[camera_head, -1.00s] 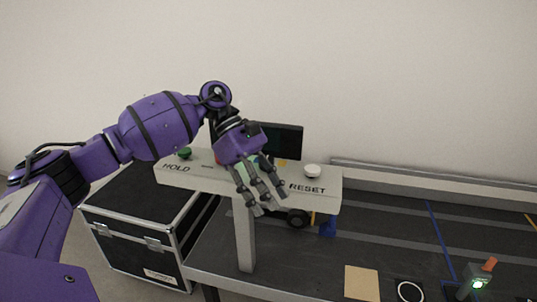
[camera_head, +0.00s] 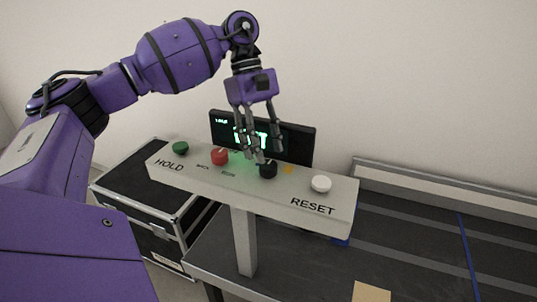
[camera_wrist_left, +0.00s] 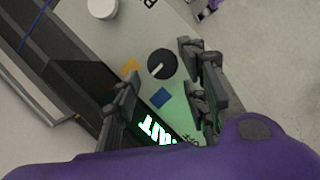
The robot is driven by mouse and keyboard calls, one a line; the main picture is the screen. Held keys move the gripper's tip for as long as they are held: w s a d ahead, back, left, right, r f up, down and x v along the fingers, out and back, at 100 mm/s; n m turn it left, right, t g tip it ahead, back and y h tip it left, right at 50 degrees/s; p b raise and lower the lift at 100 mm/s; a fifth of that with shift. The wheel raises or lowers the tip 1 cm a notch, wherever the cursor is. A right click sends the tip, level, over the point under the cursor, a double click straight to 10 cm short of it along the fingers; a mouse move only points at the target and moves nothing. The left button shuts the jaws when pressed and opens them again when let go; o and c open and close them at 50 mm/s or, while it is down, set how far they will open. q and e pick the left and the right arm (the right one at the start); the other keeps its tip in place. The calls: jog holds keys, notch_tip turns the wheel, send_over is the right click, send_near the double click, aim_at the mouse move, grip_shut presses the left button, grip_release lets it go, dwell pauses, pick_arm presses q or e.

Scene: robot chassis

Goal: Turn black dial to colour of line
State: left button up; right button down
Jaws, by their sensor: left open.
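The black dial (camera_head: 268,171) sits on the grey control panel (camera_head: 335,207), left of the white button. In the left wrist view the dial (camera_wrist_left: 164,62) shows a white pointer line aimed lower left, between an orange mark (camera_wrist_left: 131,66) and a blue square (camera_wrist_left: 160,97). My left gripper (camera_head: 265,154) points down just above the dial, fingers spread and empty. In the wrist view its fingers stand on either side of the dial; contact cannot be told. A blue line (camera_head: 466,247) runs across the dark table on the right. My right gripper is not in view.
A green button (camera_head: 180,148), red knob (camera_head: 220,156) and white RESET button (camera_head: 321,183) are on the panel. A black display (camera_head: 299,141) with green letters, partly hidden by my fingers, stands behind. A black case (camera_head: 120,190) is at left.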

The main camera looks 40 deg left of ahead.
aim_at(269, 163)
pick_arm(q)
jog(key=shift+x, duration=1.15)
jog(key=shift+d+f, duration=0.2)
jog(key=shift+f, duration=0.3)
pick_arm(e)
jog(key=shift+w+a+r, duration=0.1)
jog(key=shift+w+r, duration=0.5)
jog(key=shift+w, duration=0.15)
pick_arm(q)
jog(key=shift+c, duration=0.3)
jog(key=c, duration=0.9)
